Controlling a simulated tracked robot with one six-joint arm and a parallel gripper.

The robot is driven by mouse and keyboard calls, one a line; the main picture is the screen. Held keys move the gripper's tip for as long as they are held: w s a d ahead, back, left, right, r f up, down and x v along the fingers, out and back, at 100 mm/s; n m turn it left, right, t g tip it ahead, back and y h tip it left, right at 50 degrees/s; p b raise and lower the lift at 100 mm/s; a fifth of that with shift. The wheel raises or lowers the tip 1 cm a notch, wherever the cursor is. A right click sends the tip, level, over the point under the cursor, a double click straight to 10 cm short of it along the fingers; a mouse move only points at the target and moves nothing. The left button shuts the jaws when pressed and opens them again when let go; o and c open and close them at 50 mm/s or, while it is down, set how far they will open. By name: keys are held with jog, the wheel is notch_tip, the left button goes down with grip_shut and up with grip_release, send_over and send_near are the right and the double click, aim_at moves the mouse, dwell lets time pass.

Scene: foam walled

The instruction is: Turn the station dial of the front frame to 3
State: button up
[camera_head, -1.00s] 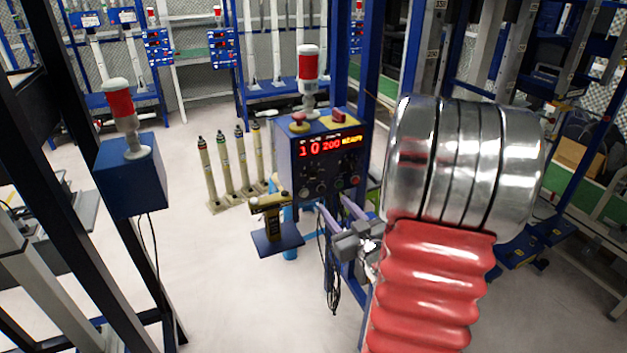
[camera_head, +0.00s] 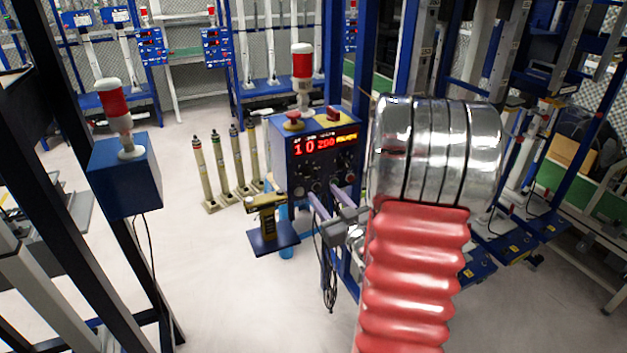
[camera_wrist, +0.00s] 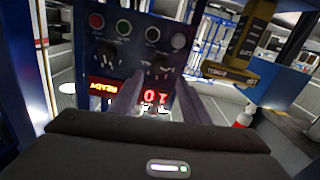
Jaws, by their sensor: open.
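The front frame's blue control box (camera_head: 283,158) shows a red and yellow display (camera_head: 325,145) with "10" and "200". Small dark knobs and buttons sit below the display; their markings are too small to read. My gripper (camera_head: 324,192) is open, its two fingers pointing at the lower panel. In the wrist view the panel appears upside down, with the lit display (camera_wrist: 155,97) partly behind the fingers. A dark dial (camera_wrist: 160,69) shows just beyond and between the fingertips (camera_wrist: 158,76). A second dark knob (camera_wrist: 107,57) lies to its left. I cannot tell whether the fingers touch the dial.
Cables hang below the box.

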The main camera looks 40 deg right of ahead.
aim_at(311, 177)
jog(key=x, duration=0.9)
jog(key=shift+c, duration=0.4)
jog(key=c, duration=0.9)
jog(key=shift+s+d, duration=0.1)
jog(key=shift+d, duration=0.2)
jog(key=shift+c, duration=0.4)
jog(key=shift+a, duration=0.2)
